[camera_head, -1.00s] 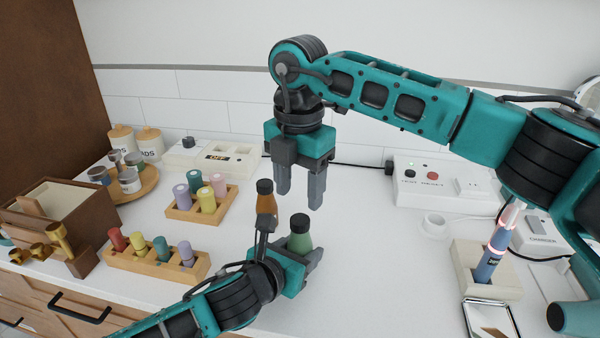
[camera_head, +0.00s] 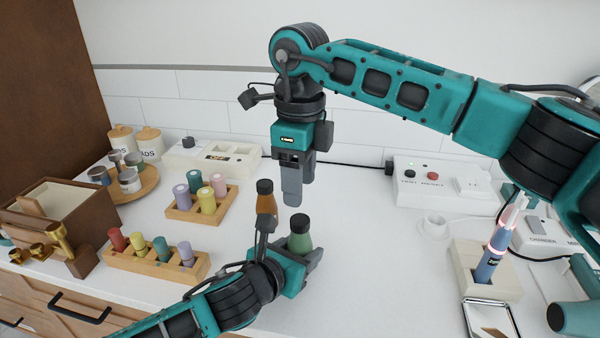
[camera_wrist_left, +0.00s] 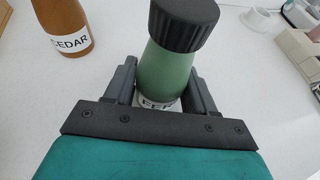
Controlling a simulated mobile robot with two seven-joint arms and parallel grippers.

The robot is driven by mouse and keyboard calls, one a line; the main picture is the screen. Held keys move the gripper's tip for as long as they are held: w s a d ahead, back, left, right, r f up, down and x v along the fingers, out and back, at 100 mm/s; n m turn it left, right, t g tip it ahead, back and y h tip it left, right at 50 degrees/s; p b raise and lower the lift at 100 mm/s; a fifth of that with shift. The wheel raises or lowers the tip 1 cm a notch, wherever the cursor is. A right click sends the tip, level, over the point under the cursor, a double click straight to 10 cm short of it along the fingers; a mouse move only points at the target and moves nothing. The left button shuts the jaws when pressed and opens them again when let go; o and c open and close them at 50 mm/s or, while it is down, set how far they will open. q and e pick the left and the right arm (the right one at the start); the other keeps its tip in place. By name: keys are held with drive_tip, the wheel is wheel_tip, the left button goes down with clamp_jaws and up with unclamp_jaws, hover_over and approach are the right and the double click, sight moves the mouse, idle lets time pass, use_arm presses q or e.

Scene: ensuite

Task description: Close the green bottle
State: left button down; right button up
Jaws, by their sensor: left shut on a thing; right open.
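The green bottle (camera_head: 300,241) stands upright on the white counter with a dark cap (camera_head: 299,223) on its top. It also shows in the left wrist view (camera_wrist_left: 165,75), with its label partly hidden by my gripper. My left gripper (camera_head: 303,257) is shut on the green bottle's body, one finger on each side. My right gripper (camera_head: 294,192) is open and empty, pointing down above and slightly behind the bottle. In the head view its fingers overlap one another, so the gap between them is hard to see.
An amber bottle (camera_head: 266,199) labelled CEDAR stands just left of the green one. Wooden racks of coloured vials (camera_head: 208,202) stand further left. A white control box (camera_head: 430,183) and a holder with a lit pen-like device (camera_head: 490,256) are on the right. The counter between is clear.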

sight(300, 219)
drive_tip(key=n, duration=0.5)
drive_tip(key=shift+r+n, duration=0.2)
drive_tip(key=shift+n, duration=0.1)
drive_tip(key=n, duration=0.5)
drive_tip(key=shift+r, duration=0.2)
drive_tip(key=shift+f, duration=0.15)
drive_tip(key=shift+f, duration=3.9)
drive_tip(key=shift+c, duration=0.2)
